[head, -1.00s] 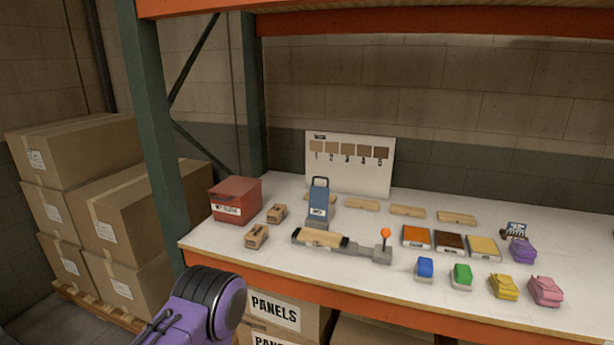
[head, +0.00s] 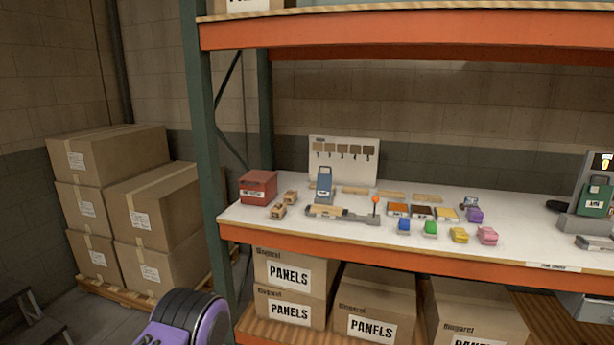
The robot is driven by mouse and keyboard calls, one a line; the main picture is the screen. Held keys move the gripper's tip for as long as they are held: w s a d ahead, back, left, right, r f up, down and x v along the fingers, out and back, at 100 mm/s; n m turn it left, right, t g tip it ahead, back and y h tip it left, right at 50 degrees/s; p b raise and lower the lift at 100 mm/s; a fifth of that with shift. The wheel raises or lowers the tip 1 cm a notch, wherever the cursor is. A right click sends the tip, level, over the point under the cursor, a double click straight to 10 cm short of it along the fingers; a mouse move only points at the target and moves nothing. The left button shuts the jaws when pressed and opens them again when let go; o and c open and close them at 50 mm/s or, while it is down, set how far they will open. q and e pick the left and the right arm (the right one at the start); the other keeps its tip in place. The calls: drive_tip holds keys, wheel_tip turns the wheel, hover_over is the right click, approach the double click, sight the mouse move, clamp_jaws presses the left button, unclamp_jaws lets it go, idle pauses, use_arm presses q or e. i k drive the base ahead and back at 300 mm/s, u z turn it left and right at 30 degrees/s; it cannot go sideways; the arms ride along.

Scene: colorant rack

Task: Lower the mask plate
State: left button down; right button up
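A blue plate with a handle cut-out and a small white label, which looks like the mask plate (head: 325,185), stands upright at the back of a grey fixture (head: 357,216) on the shelf. A light wooden panel (head: 325,211) lies in the fixture in front of it. An orange-knobbed lever (head: 375,201) stands at the fixture's right end. Part of a purple and black arm of mine shows at the bottom left, well short of the shelf. Neither gripper is in view.
A red box (head: 258,188) and small wooden blocks (head: 284,204) stand left of the fixture. Colour pads (head: 421,212) and coloured blocks (head: 430,229) lie to its right. A machine (head: 592,190) stands at the far right. Shelf posts (head: 203,130) and an upper beam (head: 400,32) frame the opening.

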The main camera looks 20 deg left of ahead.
sight(324, 183)
drive_tip(key=u, duration=0.95)
drive_tip(key=i, duration=0.9)
drive_tip(key=u, duration=0.55)
drive_tip(key=i, duration=1.1)
drive_tip(key=z, duration=1.05)
drive_tip(key=i, duration=0.7)
drive_tip(key=z, duration=0.75)
